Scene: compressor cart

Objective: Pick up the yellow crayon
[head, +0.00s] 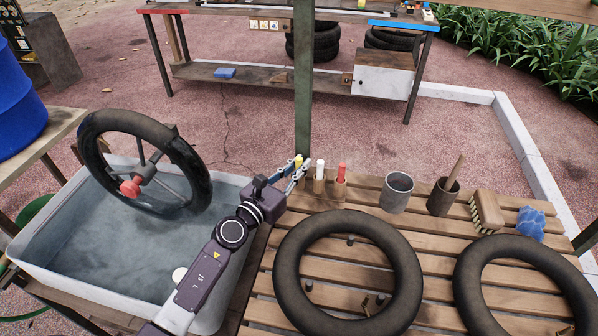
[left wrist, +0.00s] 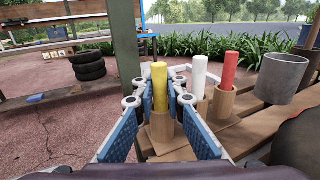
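The yellow crayon (left wrist: 160,88) stands upright in a wooden holder (left wrist: 160,132) in the left wrist view. Its top also shows in the head view (head: 298,160), with the lower part hidden behind my fingers. My left gripper (left wrist: 163,92) is open, with one blue-padded finger on each side of the crayon. Small gaps show between the crayon and the fingers. In the head view the left gripper (head: 297,170) reaches to the far left corner of the slatted table. My right gripper is not in view.
A white crayon (head: 320,169) and a red crayon (head: 341,173) stand in holders close to the right. Beyond them are a metal cup (head: 397,192), a wooden mortar (head: 442,197) and a brush (head: 487,211). A green post (head: 303,90) rises just behind the gripper.

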